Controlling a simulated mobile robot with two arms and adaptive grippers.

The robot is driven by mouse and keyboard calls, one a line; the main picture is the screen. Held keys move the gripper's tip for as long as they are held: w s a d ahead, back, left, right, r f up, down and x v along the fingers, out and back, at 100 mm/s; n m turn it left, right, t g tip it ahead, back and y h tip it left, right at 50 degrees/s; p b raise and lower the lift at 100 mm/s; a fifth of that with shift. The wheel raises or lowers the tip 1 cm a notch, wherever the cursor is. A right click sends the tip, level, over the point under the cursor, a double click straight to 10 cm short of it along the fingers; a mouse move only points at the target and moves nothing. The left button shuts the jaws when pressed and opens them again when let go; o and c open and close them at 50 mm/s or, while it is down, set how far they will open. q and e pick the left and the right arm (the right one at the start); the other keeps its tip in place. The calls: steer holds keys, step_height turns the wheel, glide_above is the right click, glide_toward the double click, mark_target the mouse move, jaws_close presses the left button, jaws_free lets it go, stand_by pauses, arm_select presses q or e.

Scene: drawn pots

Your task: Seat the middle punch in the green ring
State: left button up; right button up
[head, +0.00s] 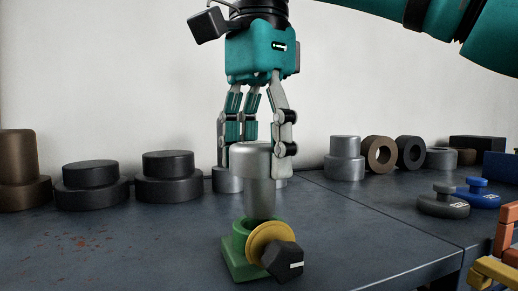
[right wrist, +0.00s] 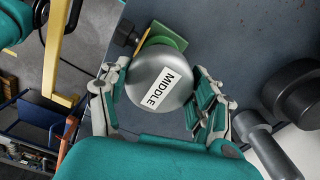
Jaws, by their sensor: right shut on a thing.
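The middle punch (head: 258,185) is a silver stepped cylinder, wide at the top and narrower below. Its top reads MIDDLE in the right wrist view (right wrist: 160,80). My right gripper (head: 253,150) is shut on its wide top and points down; the fingers also show in the right wrist view (right wrist: 160,98). The punch is upright, its narrow end at the mouth of the green ring (head: 240,228). I cannot tell how far it is inside. The ring stands on a green base (head: 234,262), with a yellow disc (head: 262,241) and black knob (head: 283,260) in front. My left gripper is not in view.
Dark stepped weights (head: 168,180) and a brown one (head: 18,165) stand at the left. A silver stepped piece (head: 345,160), upright rings (head: 380,154) and a blue knobbed piece (head: 478,196) are at the right. The bench (head: 150,245) around the green base is clear.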

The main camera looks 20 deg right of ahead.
mark_target(259, 179)
steer(key=shift+f+b, duration=1.1)
steer(key=shift+f, duration=0.35)
stand_by(0.5)
steer(key=o, duration=1.8)
steer(key=shift+s, duration=0.1)
steer(key=shift+f, duration=0.1)
